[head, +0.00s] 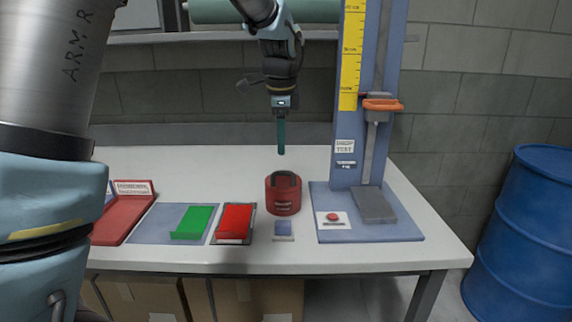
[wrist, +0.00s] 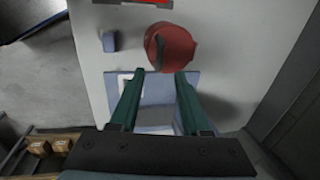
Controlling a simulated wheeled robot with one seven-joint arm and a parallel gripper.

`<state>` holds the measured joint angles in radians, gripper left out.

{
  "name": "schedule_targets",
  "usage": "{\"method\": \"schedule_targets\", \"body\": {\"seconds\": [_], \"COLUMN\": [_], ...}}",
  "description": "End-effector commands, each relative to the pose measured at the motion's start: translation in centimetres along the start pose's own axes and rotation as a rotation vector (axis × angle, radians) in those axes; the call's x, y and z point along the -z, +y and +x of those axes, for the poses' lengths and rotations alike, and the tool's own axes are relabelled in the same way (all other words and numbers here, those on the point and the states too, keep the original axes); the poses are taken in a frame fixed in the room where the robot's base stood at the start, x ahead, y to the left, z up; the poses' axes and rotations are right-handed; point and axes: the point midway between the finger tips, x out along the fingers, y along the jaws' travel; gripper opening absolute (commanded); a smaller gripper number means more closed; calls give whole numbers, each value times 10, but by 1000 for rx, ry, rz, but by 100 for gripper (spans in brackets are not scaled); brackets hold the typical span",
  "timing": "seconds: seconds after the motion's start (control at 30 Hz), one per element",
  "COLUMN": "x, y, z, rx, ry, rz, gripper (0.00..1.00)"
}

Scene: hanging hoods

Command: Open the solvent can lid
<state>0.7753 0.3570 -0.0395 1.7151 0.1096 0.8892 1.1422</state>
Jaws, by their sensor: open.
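The solvent can appears to be the squat red can (head: 283,198) upright on the table, with a dark green-black piece across its top. In the wrist view the round red can (wrist: 176,48) is just beyond my fingertips, with a dark bar on its left part. Its lid looks down, but its edge is not clear. My gripper (head: 281,151) points down above the can, apart from it. In the wrist view my gripper (wrist: 158,76) has its two green fingers spread with nothing between them.
A blue drop-test stand (head: 365,110) with an orange handle (head: 382,104) rises right of the can. A small blue block (head: 283,228) is in front. A blue barrel (head: 530,230) stands right of the table.

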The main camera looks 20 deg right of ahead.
Motion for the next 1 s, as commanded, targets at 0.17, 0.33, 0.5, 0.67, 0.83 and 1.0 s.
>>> {"method": "schedule_targets", "body": {"seconds": [0.17,0.33,0.5,0.67,0.83,1.0], "x": [0,0,0,0,0,0], "y": [1,1,0,1,1,0], "z": [35,61,77,82,82,82], "rx": [-5,-3,-1,-1,0,0], "ry": [-2,-2,0,0,0,0], "rz": [1,-1,-2,-2,-2,-2], "gripper": [47,47,47,47,47,30]}}
